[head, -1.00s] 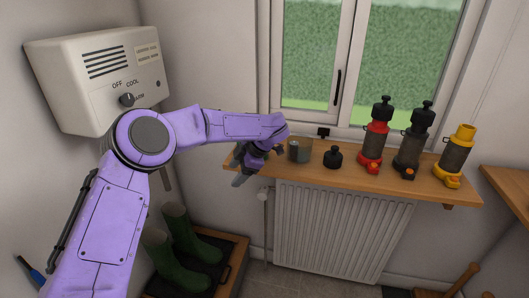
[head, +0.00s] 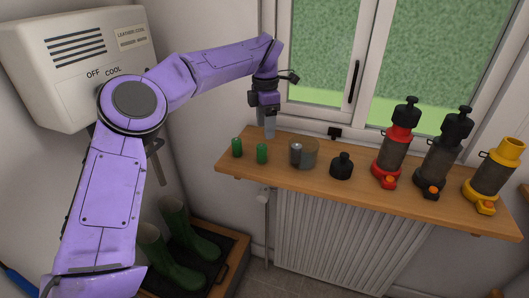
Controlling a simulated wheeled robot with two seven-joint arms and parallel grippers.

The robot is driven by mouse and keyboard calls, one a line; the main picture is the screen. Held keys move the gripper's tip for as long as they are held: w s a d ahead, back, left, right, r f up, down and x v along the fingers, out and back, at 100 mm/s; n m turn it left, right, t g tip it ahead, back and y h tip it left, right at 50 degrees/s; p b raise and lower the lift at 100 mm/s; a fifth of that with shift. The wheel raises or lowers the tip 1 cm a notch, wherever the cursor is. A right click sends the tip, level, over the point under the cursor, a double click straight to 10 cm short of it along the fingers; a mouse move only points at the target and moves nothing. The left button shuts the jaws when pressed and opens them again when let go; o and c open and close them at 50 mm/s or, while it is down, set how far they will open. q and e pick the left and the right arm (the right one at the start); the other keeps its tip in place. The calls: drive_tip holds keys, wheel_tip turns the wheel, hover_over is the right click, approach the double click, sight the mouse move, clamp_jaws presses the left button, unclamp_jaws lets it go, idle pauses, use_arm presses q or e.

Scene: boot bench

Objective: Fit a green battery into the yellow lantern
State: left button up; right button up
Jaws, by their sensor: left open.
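Two green batteries stand upright at the left end of the wooden shelf: one (head: 237,147) at the far left, the other (head: 262,153) just right of it. The yellow lantern (head: 493,175) stands near the shelf's right end. Its top is an open yellow collar with no cap on it. My left gripper (head: 269,126) points down above the shelf, behind and above the right green battery. It is open, with nothing seen between its fingers. My right gripper is out of view.
A grey battery (head: 296,153) stands by a grey round container (head: 310,149). A loose black cap (head: 341,166) sits right of them. A red lantern (head: 392,153) and a black lantern (head: 440,158), both capped, stand before the window. A radiator (head: 330,235) is below the shelf (head: 375,196).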

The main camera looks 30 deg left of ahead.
sight(262, 145)
use_arm(q)
drive_tip(key=f, duration=0.4)
drive_tip(key=a+f+p, duration=0.1)
drive_tip(key=f, duration=0.2)
drive_tip(key=shift+s+a, duration=0.1)
clamp_jaws()
